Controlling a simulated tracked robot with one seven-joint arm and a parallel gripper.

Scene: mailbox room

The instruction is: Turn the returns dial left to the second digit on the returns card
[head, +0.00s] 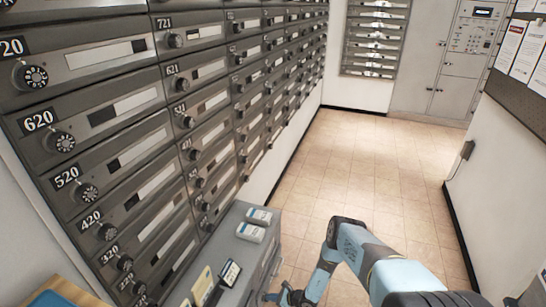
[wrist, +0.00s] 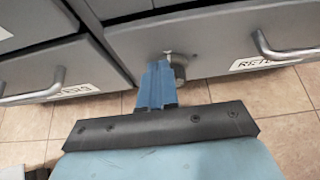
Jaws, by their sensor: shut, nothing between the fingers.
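In the wrist view, the blue fingers of my gripper (wrist: 160,66) are shut and empty. Their tips are right at a grey round dial (wrist: 180,66) on a drawer front and partly hide it; whether they touch it I cannot tell. The label (wrist: 265,62) right of the dial begins "RETU" and is partly hidden by a handle. No digits on the dial can be read. In the head view, my gripper (head: 285,297) is low, beside the grey cabinet. A yellowish card (head: 203,285) and a dark-framed card (head: 230,272) stand on the cabinet; their writing is too small to read.
The grey cabinet (head: 238,249) stands by the mailbox wall (head: 120,120), with white and blue boxes (head: 255,223) on top. Drawer handles (wrist: 275,50) stick out right and left (wrist: 38,92) of my gripper. The tiled floor (head: 345,165) is clear ahead.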

